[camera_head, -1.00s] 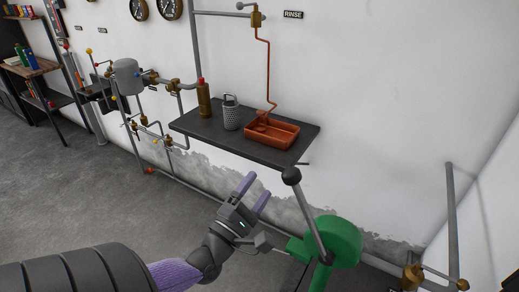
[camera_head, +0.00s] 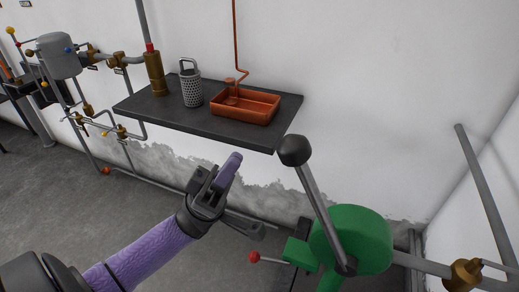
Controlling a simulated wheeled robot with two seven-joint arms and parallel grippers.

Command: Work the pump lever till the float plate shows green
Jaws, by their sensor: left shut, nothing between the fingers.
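The pump lever (camera_head: 318,205) is a grey rod with a black ball knob (camera_head: 293,150) on top. It rises from the green pump body (camera_head: 352,241) at the lower right and tilts up to the left. My left gripper (camera_head: 229,168) is shut and empty, with its purple fingers pointing up. It is left of the knob and apart from it, in front of the dark shelf. My right gripper is not in view. I see no float plate in this view.
A dark shelf (camera_head: 210,125) on the wall holds an orange tray (camera_head: 262,106), a perforated metal canister (camera_head: 191,90) and a brass cylinder (camera_head: 154,76). A small red-knobbed handle (camera_head: 254,257) sticks out left of the pump. Pipes and a grey tank (camera_head: 59,55) stand at the left.

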